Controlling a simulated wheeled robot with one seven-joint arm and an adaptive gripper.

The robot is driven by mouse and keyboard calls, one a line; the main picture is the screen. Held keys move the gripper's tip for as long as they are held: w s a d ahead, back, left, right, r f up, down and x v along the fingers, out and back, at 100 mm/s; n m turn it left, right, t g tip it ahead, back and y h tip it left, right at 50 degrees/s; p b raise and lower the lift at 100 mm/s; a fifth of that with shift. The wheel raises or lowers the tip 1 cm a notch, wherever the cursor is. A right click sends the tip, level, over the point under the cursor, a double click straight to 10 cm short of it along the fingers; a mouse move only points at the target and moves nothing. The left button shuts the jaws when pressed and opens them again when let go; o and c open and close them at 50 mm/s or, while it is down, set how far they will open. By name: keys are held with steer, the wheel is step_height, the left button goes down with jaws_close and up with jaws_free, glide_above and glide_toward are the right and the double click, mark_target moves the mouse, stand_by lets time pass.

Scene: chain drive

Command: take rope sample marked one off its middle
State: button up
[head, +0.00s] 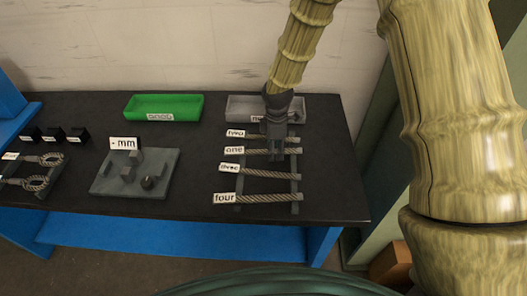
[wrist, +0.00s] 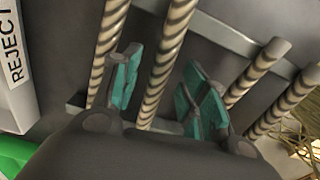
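The rope sample marked one (head: 257,152) lies across the rails of a rack (head: 296,190) on the dark bench, with its tag (head: 234,150) at its left end. My gripper (head: 277,157) is over the middle of this rope and hides part of it. In the wrist view the teal-padded fingers (wrist: 163,95) stand open on either side of the second rope from the left (wrist: 172,45), which I take as sample one. Gaps show between it and the pads. The left finger is between it and its neighbour.
Rope sample two (head: 254,135) lies close behind; three (head: 268,175) and four (head: 268,198) lie in front. A grey tray (head: 238,103), marked reject in the wrist view (wrist: 18,70), and a green tray (head: 160,97) stand at the back. A gauge plate (head: 110,187) is left.

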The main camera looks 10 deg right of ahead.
jaws_close()
steer(key=shift+r, duration=0.1)
